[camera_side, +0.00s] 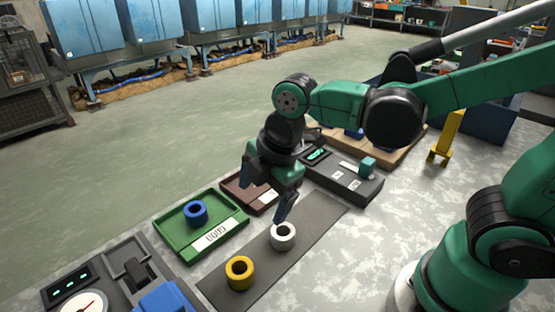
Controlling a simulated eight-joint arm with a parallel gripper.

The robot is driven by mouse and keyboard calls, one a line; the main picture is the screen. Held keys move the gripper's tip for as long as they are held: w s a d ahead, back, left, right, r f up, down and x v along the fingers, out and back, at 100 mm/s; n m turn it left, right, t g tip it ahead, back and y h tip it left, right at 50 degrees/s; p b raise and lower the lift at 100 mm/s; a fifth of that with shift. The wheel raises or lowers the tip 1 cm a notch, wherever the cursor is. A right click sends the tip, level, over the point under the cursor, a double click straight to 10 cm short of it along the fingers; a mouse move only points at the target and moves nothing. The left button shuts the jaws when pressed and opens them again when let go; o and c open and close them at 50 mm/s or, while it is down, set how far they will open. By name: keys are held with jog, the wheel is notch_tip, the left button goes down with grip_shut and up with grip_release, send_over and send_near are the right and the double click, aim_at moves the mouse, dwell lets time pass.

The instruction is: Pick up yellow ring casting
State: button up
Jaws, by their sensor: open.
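The yellow ring casting (240,272) lies flat on the dark grey strip (322,215), near the strip's front end, with its hole facing up. My gripper (264,192) is open and points down above the strip, up and to the right of the yellow ring in the picture. A white ring casting (283,236) stands on the same strip just below my gripper. One fingertip overlaps the white ring's upper edge in the picture; I cannot tell whether it touches. Nothing shows between the fingers.
A green tray (176,238) with a blue ring (195,213) sits left of the strip. A dark red tray (232,189) lies behind it. A device with a dial (84,304) stands at front left. A dark box with a display (352,186) is right of the gripper.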

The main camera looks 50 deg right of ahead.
aim_at(239, 266)
jog(key=a+f+n+g, duration=0.1)
jog(key=a+n, duration=0.1)
jog(key=n, duration=0.2)
jog(key=a+f+n+g, duration=0.1)
jog(key=a+n, duration=0.1)
jog(key=n, duration=0.2)
jog(key=s+a+f+n+h, duration=0.1)
jog(key=a+f+n, duration=0.1)
jog(key=n, duration=0.2)
jog(key=shift+a+g, duration=0.15)
jog(key=shift+g, duration=0.25)
jog(key=shift+a+f+n, duration=0.3)
jog(key=shift+f+n, duration=0.1)
jog(key=shift+n, duration=0.6)
jog(key=shift+f, duration=2.6)
grip_shut()
